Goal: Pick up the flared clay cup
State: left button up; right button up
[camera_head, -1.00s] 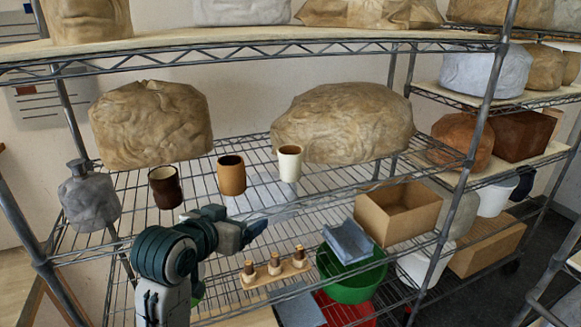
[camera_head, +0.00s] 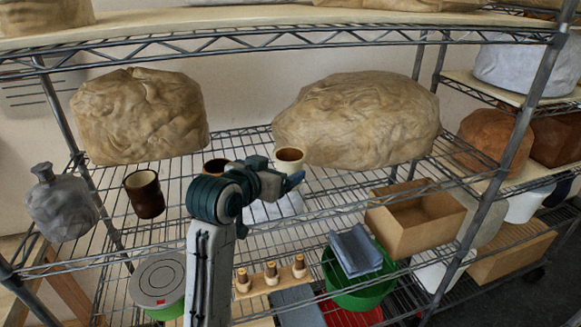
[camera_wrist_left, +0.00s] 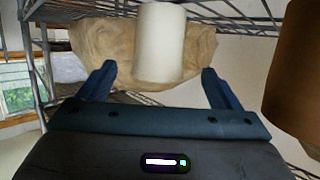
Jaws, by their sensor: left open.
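Three cups stand in a row on the middle wire shelf: a dark brown cup (camera_head: 144,196), a tan cup (camera_head: 212,165) partly hidden behind my arm, and a white cup (camera_head: 289,157) with a brown inside. The white cup looks slightly wider at its rim; which cup is the flared one is not certain. My left gripper (camera_head: 291,181) is at the white cup, covering its lower part in the head view. In the left wrist view the white cup (camera_wrist_left: 160,42) shows between the open blue fingers, with gaps on both sides. The tan cup (camera_wrist_left: 292,75) is at the right edge there.
Large wrapped lumps (camera_head: 358,120) stand behind the cups, and a grey bottle (camera_head: 60,203) at the left. Below are a cardboard box (camera_head: 415,222), a green basin (camera_head: 360,295) and a small peg stand (camera_head: 271,284). A shelf post (camera_head: 505,150) rises at the right.

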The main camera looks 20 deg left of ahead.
aim_at(283, 165)
pick_arm(q)
jog(key=shift+w+d+f, duration=0.1)
jog(key=shift+w, duration=0.15)
jog(key=shift+w+p, duration=0.3)
jog(key=shift+w, duration=0.05)
jog(key=p+x, duration=0.2)
jog(key=x, duration=0.2)
jog(key=shift+w+d+p, duration=0.25)
jog(key=shift+w+p, duration=0.05)
jog(key=shift+p, duration=0.1)
jog(key=shift+w, duration=0.15)
jog(key=shift+f, duration=0.15)
jog(key=shift+c, duration=0.5)
jog(key=c, duration=1.1)
pick_arm(e)
jog(key=r, duration=0.1)
jog(key=w+r, duration=0.1)
jog(key=r, duration=0.1)
jog(key=shift+w+a+r, duration=0.1)
jog(key=shift+w+r, duration=0.05)
jog(key=shift+r, duration=0.15)
